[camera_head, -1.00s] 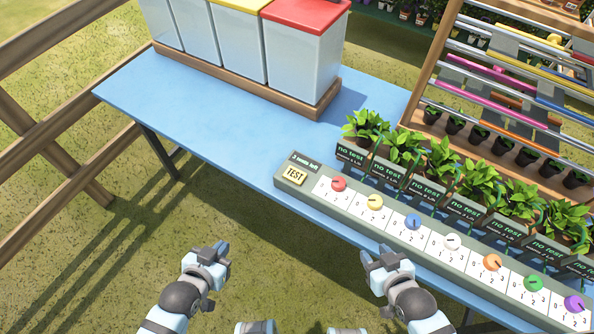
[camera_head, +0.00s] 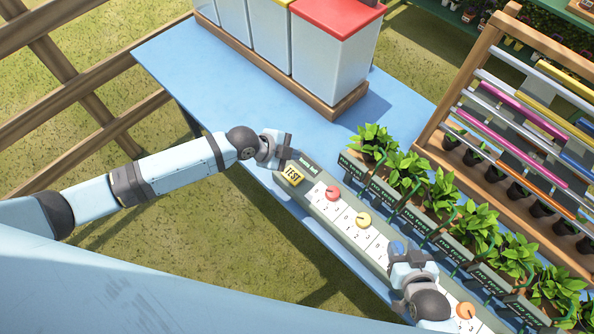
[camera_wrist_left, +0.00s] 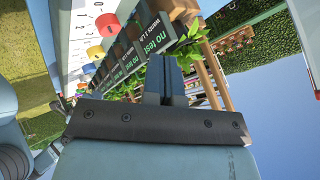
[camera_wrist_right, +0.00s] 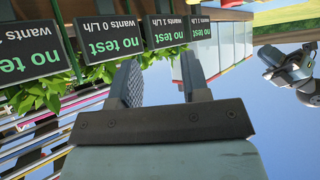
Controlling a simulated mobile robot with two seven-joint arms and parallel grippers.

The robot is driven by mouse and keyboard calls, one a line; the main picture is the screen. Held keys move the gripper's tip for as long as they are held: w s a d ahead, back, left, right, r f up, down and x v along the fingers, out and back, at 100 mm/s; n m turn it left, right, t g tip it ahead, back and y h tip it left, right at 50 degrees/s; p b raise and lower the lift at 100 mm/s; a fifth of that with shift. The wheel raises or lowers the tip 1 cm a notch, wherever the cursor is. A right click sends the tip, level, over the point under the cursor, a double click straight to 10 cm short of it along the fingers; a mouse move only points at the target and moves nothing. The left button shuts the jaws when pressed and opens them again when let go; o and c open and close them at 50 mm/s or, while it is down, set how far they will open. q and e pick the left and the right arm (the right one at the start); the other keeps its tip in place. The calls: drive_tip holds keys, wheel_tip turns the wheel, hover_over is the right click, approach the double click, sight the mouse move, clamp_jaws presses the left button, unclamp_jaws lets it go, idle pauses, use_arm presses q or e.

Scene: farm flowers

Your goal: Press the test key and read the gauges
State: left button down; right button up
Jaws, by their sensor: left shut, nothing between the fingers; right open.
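The yellow TEST key (camera_head: 292,175) sits at the near-left end of a long grey panel (camera_head: 283,190) on the blue table. My left gripper (camera_head: 284,149) is shut and empty, just above and left of the key in the head view. I cannot tell its height over the panel. Coloured dials run along the panel: red (camera_head: 333,192), yellow (camera_head: 364,220), orange (camera_head: 466,310). My right gripper (camera_head: 408,256) is open and empty over the dials, hiding part of the blue one (camera_head: 397,247). Dark signs beside the plants read "no test" (camera_wrist_right: 107,38), with "wants" lines in L/h.
Potted plants (camera_head: 440,195) stand in a row behind the panel. Bins with coloured lids (camera_head: 335,50) stand in a wooden tray at the table's back. A rack of coloured rails (camera_head: 530,110) stands at right. The table's left part (camera_head: 190,75) is clear.

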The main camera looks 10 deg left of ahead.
use_arm(q)
drive_tip(key=b, duration=0.4)
hover_over(292, 177)
wheel_tip(292, 177, down, 8)
drive_tip(key=shift+w+d+r, duration=0.1)
drive_tip(key=shift+w+r, duration=0.05)
use_arm(e)
wheel_tip(292, 177, down, 3)
drive_tip(key=shift+f+n, duration=0.15)
drive_tip(key=shift+n, duration=0.15)
use_arm(q)
drive_tip(key=shift+f+b, duration=0.55)
drive_tip(key=shift+b, duration=0.05)
use_arm(e)
drive_tip(key=shift+a+f, duration=0.2)
drive_tip(key=shift+f, duration=0.25)
drive_tip(key=shift+a+r, duration=0.15)
drive_tip(key=shift+w+r, duration=0.1)
drive_tip(key=shift+r, duration=0.05)
drive_tip(key=shift+f, duration=0.25)
drive_tip(key=shift+r, duration=0.15)
use_arm(q)
drive_tip(key=shift+f, duration=0.1)
